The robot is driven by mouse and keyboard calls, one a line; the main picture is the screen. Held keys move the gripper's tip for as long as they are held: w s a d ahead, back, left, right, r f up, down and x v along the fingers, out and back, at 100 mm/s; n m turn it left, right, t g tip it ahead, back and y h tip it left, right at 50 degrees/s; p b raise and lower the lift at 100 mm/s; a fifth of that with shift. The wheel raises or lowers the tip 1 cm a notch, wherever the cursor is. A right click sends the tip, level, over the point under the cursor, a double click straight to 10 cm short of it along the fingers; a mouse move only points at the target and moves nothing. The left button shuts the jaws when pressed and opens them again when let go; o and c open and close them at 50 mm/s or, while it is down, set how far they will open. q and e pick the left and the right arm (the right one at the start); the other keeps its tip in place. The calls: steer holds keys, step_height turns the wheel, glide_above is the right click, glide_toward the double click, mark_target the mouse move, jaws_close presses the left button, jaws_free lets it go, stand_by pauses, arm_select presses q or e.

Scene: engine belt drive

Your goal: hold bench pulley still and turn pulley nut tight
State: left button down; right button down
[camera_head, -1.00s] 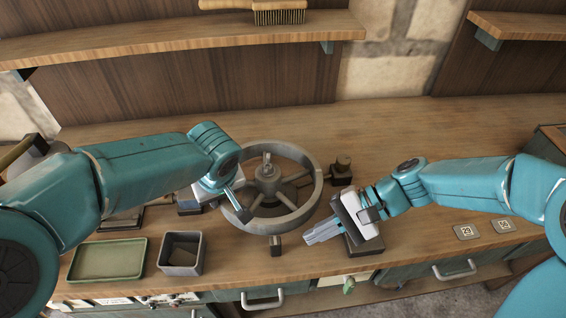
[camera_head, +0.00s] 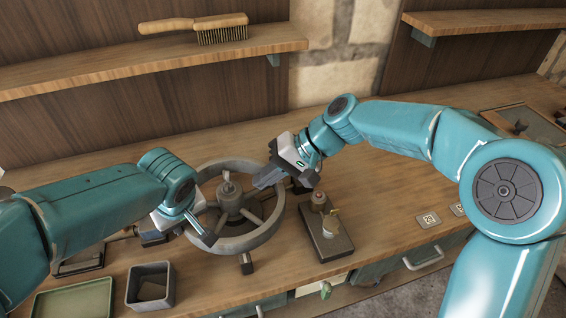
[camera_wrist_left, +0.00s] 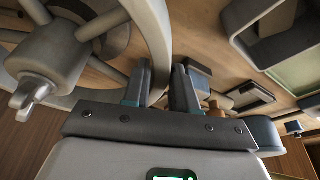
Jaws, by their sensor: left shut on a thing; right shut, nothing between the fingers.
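The bench pulley (camera_head: 262,233) is a grey spoked wheel lying on the bench. The pulley nut (camera_head: 227,186) is a small light-metal piece with a raised wing on top of the hub; it also shows at the lower left of the left wrist view (camera_wrist_left: 29,94). My left gripper (camera_head: 204,232) is shut on the pulley rim at its front left, with the rim (camera_wrist_left: 156,45) running between the fingers in the left wrist view. My right gripper (camera_head: 260,183) is shut and empty, above the pulley's right back side, to the right of the nut.
A dark block (camera_head: 331,238) with a red-topped post and a brass piece stands right of the pulley. A grey square bin (camera_head: 151,286) and a green tray (camera_head: 75,302) stand at the front left. A brush (camera_head: 222,30) lies on the shelf. The bench right of the block is fairly clear.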

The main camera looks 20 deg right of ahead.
mark_target(230, 191)
steer(key=a, duration=0.3)
steer(key=w+a, duration=0.1)
steer(key=shift+a+f, duration=0.35)
